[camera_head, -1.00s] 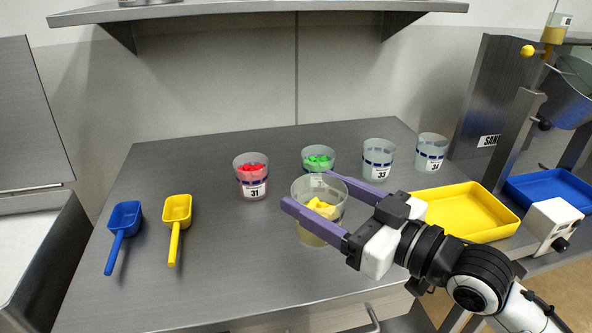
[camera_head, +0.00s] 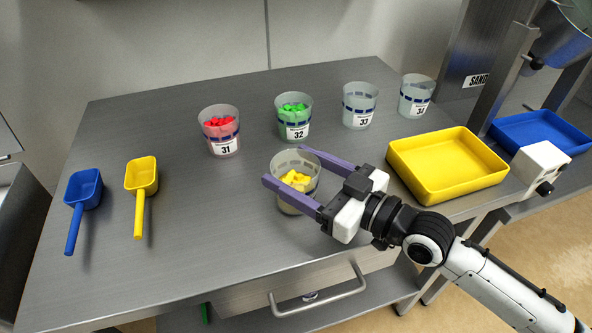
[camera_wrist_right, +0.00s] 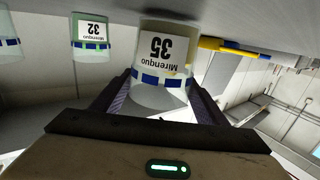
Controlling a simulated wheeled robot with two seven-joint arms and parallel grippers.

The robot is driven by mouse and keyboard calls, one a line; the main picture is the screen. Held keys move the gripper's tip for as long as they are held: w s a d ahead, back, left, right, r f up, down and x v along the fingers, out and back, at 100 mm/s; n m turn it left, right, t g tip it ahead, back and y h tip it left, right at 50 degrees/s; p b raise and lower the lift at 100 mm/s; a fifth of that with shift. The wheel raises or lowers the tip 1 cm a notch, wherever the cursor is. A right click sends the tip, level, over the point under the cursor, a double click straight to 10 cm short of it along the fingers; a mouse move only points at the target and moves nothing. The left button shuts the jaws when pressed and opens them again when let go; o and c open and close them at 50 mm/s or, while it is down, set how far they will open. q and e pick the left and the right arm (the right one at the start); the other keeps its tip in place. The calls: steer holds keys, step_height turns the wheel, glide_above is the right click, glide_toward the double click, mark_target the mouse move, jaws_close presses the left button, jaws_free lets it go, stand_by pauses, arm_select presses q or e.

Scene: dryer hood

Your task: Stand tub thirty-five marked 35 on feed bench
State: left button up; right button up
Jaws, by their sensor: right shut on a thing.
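Tub 35 (camera_head: 294,190) is a clear tub with yellow pieces, low over or on the front middle of the grey bench (camera_head: 200,215). My right gripper (camera_head: 285,166) is shut on it, a finger on each side. In the right wrist view, the tub (camera_wrist_right: 165,48) shows its upside-down "35" label and a blue-dashed band between the fingers (camera_wrist_right: 160,95). I cannot tell whether its base touches the bench. My left gripper is not in view.
Tubs 31 (camera_head: 219,140), 32 (camera_head: 294,112), 33 (camera_head: 360,106) and 34 (camera_head: 416,95) stand behind. A yellow tray (camera_head: 450,190) lies right. Blue (camera_head: 84,190) and yellow (camera_head: 141,176) scoops lie left. Bench between scoops and tub 35 is clear.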

steer(key=shift+f, duration=0.15)
steer(key=shift+f, duration=0.15)
steer(key=o, duration=1.2)
steer(key=shift+r, duration=0.3)
steer(key=v, duration=0.5)
steer(key=b+v, duration=0.1)
steer(key=v, duration=0.4)
steer(key=shift+d+f, duration=0.15)
steer(key=shift+v, duration=0.85)
steer(key=shift+s, duration=0.1)
